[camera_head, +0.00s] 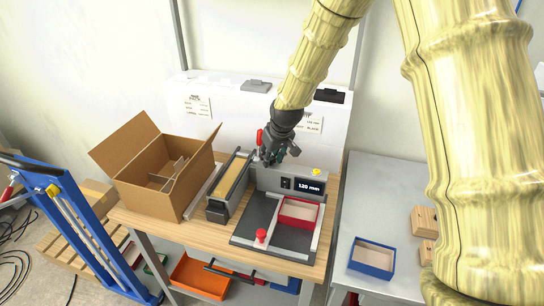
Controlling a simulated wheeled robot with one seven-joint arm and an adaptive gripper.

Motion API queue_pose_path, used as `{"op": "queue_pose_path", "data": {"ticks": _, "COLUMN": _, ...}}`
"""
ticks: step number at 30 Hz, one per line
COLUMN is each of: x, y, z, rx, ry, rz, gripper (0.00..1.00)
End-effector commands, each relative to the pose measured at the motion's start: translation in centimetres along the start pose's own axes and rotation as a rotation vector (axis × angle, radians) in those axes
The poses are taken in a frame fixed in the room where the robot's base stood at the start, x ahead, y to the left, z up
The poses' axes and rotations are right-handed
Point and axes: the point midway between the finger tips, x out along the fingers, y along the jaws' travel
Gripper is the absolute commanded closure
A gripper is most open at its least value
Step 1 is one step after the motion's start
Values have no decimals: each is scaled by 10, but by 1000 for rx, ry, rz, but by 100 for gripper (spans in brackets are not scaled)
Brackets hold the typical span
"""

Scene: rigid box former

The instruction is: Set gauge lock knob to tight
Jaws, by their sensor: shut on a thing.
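The box former stands on the wooden bench, with a grey gauge housing (282,181) at its back. A dark display (309,188) on the housing reads 120 mm. My gripper (268,158) is at the top left end of this housing, pointing down. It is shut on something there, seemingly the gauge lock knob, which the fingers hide. I cannot tell how far the knob is turned. A small red part (259,136) shows just left of my gripper. A red-topped knob (261,235) stands at the former's front left, apart from my gripper.
A red-walled tray (299,211) sits in the former. A long grey holder (231,187) and an open cardboard box (150,171) stand left of it. A blue-rimmed tray (372,258) and wooden blocks (424,221) lie on the right table. A white cabinet (225,118) is close behind.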

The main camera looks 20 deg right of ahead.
Motion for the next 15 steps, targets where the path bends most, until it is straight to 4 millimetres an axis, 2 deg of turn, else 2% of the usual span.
{"op": "queue_pose_path", "data": {"ticks": 15, "x": -1, "y": 0, "z": -3, "rx": 113, "ry": 5, "rz": 47, "gripper": 91}}
